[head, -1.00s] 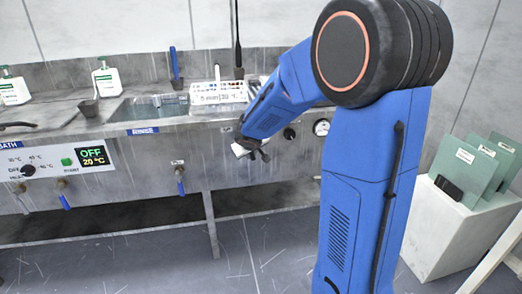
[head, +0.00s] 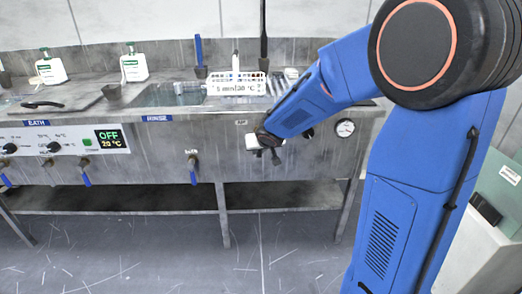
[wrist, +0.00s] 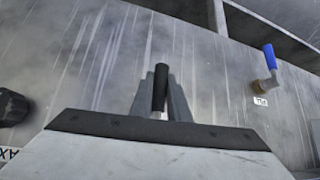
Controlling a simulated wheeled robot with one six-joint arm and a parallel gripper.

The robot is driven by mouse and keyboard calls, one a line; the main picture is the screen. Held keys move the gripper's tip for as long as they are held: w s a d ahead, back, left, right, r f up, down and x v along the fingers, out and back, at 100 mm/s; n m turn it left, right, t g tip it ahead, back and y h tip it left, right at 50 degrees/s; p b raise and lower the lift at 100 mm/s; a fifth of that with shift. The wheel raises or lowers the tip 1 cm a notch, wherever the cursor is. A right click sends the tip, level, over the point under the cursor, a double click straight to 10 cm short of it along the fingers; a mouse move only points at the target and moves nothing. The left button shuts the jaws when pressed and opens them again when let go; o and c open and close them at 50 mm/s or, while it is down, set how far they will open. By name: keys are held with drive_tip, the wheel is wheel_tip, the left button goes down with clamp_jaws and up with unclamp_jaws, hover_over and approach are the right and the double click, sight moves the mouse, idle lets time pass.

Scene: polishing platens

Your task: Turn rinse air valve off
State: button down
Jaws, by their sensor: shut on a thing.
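My gripper (head: 274,155) is at the front panel of the steel sink bench, below the small air label (head: 241,122) and right of the rinse tap. In the wrist view my gripper (wrist: 160,104) has its grey fingers shut on the black handle of the rinse air valve (wrist: 160,86). The handle's end sticks out between the fingertips. The valve's body is hidden behind my gripper, so its exact turn is hard to tell.
The blue-handled rinse tap (head: 193,170) is to the left and also shows in the wrist view (wrist: 270,60). A black knob (wrist: 12,106) and a pressure gauge (head: 345,127) are on the other side. A white rack (head: 237,84) stands above on the bench.

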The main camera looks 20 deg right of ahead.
drive_tip(key=c, duration=1.7)
unclamp_jaws()
drive_tip(key=shift+s, duration=0.1)
drive_tip(key=v, duration=1.7)
drive_tip(key=shift+r, duration=0.15)
drive_tip(key=s+d+f+g, duration=0.1)
drive_tip(key=s+f, duration=0.1)
drive_tip(key=s, duration=0.7)
drive_tip(key=s+d+f+g, duration=0.1)
drive_tip(key=s+f, duration=0.1)
drive_tip(key=s, duration=0.8)
drive_tip(key=s+d+f+n+g, duration=0.1)
drive_tip(key=s+f+g, duration=0.1)
drive_tip(key=s, duration=0.8)
drive_tip(key=shift+s+f+y, duration=0.1)
drive_tip(key=shift+s+y, duration=0.05)
drive_tip(key=shift+y, duration=0.15)
